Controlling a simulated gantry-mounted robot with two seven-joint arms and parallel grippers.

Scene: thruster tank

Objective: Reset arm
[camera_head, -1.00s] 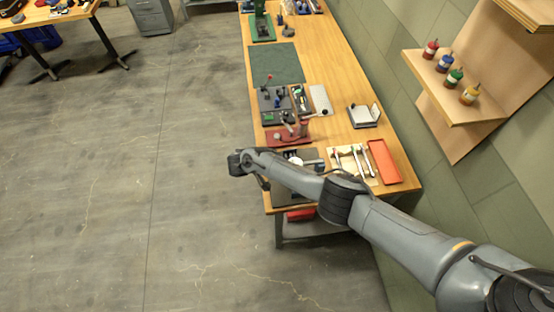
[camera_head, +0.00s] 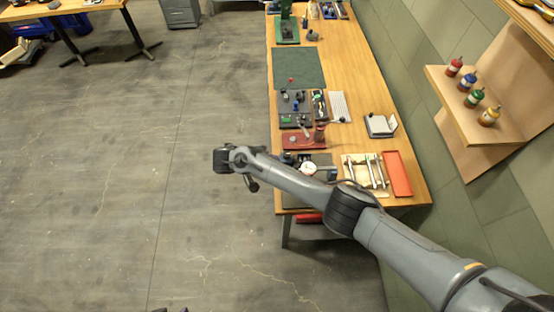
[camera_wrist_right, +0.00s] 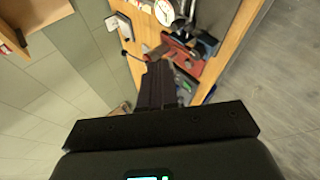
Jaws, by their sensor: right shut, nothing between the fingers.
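My right arm reaches in from the lower right in the head view and crosses above the near end of the wooden workbench (camera_head: 350,105). Its dark far end, with my right gripper (camera_head: 221,160), is over the floor left of the bench; the fingers are too small to make out there. In the right wrist view, the dark fingers of my right gripper (camera_wrist_right: 160,75) are together and empty. Behind them are the bench, a red fixture (camera_wrist_right: 185,62) and a white round dial (camera_wrist_right: 164,11). My left gripper is not recognisable in either view.
The bench carries a green mat (camera_head: 300,68), dark trays of parts, a red tray (camera_head: 397,174) and a tool holder (camera_head: 363,172). A wall shelf (camera_head: 458,105) with several coloured bottles is at the right. The floor (camera_head: 110,200) left of the bench is clear.

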